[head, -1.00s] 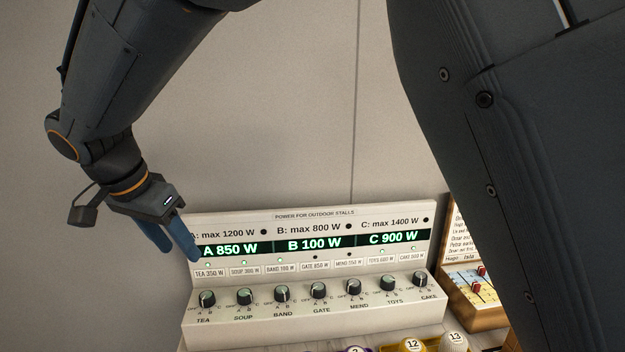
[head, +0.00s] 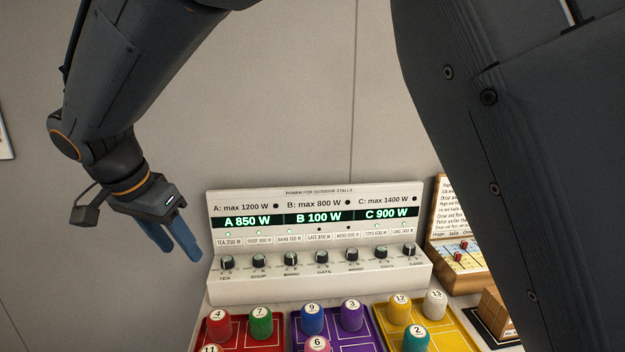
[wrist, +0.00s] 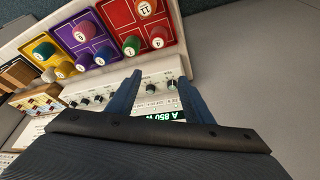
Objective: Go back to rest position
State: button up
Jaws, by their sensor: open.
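The tea knob (head: 227,262) is the leftmost black knob on the white power panel (head: 320,288), above the label TEA. Its pointer is too small to read. The tea lamp on the panel looks lit, and the display reads A 850 W, B 100 W, C 900 W. My gripper (head: 180,254) is open and empty, with its blue fingers pointing down, left of the panel in the head view. In the wrist view my gripper (wrist: 162,86) has its fingers apart, with the panel's left knobs (wrist: 152,86) showing between and beyond them.
Red (head: 242,344), purple (head: 374,340) and yellow (head: 454,326) trays with numbered pegs lie in front of the panel. A wooden board with a written sheet (head: 452,210) stands to its right. The wall is close behind.

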jog(key=w+d+f+n+g+b, duration=0.15)
jog(key=d+f, duration=0.45)
jog(key=d, duration=0.6)
jog(key=w+d+f+n+g+b, duration=0.1)
jog(key=w+d+f+b, duration=0.15)
jog(key=d+f, duration=0.7)
jog(key=shift+n+g+y, duration=0.75)
jog(key=shift+g+y, duration=0.05)
jog(key=shift+g, duration=0.05)
jog(key=s+d+f+b, duration=0.2)
jog(key=s+d, duration=0.2)
jog(key=d, duration=0.3)
jog(key=s+d+f+b, duration=0.2)
jog(key=s+d+f, duration=0.1)
jog(key=d, duration=0.5)
jog(key=s+d+f+b, duration=0.2)
jog(key=s+d+f, duration=0.1)
jog(key=d, duration=0.4)
jog(key=shift+s+d+f, duration=0.1)
jog(key=shift+s+d, duration=0.1)
jog(key=shift+s, duration=0.65)
jog(key=shift+s+d+f, duration=0.15)
jog(key=shift+s, duration=0.2)
jog(key=shift+c, duration=0.5)
